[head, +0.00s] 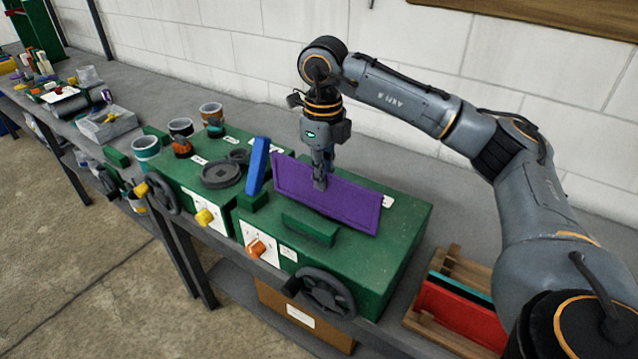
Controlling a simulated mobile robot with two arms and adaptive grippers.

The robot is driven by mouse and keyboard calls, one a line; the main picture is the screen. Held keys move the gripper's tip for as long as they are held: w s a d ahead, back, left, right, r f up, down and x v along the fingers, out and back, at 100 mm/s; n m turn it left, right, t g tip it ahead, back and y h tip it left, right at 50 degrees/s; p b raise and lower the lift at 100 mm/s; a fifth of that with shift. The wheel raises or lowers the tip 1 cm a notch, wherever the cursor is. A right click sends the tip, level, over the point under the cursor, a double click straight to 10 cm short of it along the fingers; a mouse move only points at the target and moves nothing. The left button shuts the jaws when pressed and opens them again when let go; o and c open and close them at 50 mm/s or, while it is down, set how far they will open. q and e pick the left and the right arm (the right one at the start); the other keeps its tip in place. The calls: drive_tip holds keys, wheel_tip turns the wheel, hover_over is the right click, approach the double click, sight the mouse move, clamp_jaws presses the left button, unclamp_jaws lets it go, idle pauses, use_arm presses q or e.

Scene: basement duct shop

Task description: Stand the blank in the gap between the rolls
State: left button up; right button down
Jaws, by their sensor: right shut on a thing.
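A flat purple blank (345,200) stands on edge, leaning slightly, over the top of the green machine (385,248). My right gripper (320,182) comes down from above and is shut on the blank's upper edge near its middle. A low green bar (309,228) lies along the machine top in front of the blank. I cannot make out the rolls or the gap, and I cannot tell whether the blank's lower edge touches the machine. My left gripper is out of view.
A blue upright piece (258,164) stands just left of the blank. A dark handwheel (327,294) sticks out in front. A wooden rack (437,337) with red and teal sheets is at the lower right. Several cups and a grey box (107,125) are further left.

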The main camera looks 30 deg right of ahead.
drive_tip(key=f, duration=0.1)
drive_tip(key=w+f+p, duration=0.1)
drive_tip(key=f, duration=0.1)
drive_tip(key=f+p, duration=0.1)
drive_tip(key=f, duration=0.1)
drive_tip(key=shift+w+d+f, duration=0.2)
drive_tip(key=shift+w+d, duration=0.05)
drive_tip(key=c, duration=1.9)
unclamp_jaws()
drive_tip(key=shift+f, duration=0.15)
drive_tip(key=o, duration=0.4)
drive_tip(key=shift+o, duration=0.2)
